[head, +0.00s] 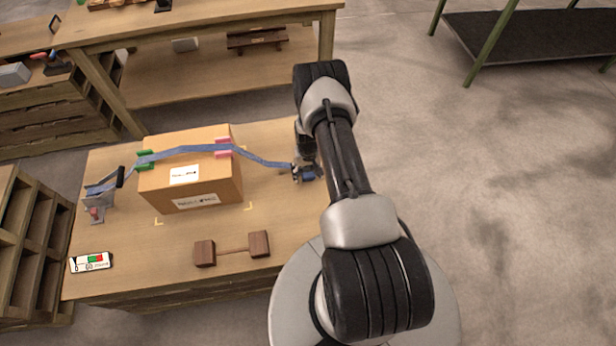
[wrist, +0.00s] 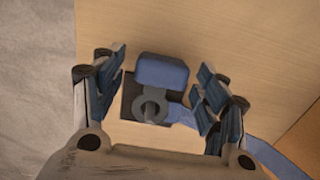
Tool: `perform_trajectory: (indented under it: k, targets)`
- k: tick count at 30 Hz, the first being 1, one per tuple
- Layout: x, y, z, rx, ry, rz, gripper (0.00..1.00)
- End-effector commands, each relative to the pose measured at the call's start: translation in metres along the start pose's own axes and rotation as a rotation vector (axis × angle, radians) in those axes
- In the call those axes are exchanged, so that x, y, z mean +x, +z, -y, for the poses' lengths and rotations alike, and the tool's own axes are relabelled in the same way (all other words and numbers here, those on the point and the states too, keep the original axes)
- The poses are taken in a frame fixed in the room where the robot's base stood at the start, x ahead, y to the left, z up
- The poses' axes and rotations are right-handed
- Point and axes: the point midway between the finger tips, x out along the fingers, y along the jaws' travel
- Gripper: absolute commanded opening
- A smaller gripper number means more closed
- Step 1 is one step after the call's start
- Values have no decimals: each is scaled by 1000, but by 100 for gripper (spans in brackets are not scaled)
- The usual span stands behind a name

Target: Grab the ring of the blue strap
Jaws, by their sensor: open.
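The blue strap (head: 190,150) runs over the top of a cardboard box (head: 160,190) and down to the right, to the table near my gripper. In the wrist view the strap (wrist: 265,153) comes in from the lower right. Its grey ring (wrist: 151,107) lies beside a blue block (wrist: 162,72) on a dark square plate (wrist: 130,95). My gripper (wrist: 160,85) is open, with one finger on each side of the ring and block, apparently touching neither. In the head view my gripper (head: 305,172) is partly hidden by my arm, and the ring is too small to make out.
Green (head: 145,160) and pink (head: 223,148) pieces sit at the box's top edges. A metal ratchet-like device (head: 100,200) stands left of the box. A wooden two-block piece (head: 232,249) and a small panel (head: 91,262) lie in front. The table's right front is clear.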

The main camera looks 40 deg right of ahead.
Motion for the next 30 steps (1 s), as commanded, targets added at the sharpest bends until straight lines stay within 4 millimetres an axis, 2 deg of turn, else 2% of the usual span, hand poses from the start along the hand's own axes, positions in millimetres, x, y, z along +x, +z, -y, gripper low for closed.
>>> perform_trajectory:
  k: [6,30]
  targets:
    - [0,-1,0,0,0,-2,67]
    - [0,-1,0,0,0,-2,15]
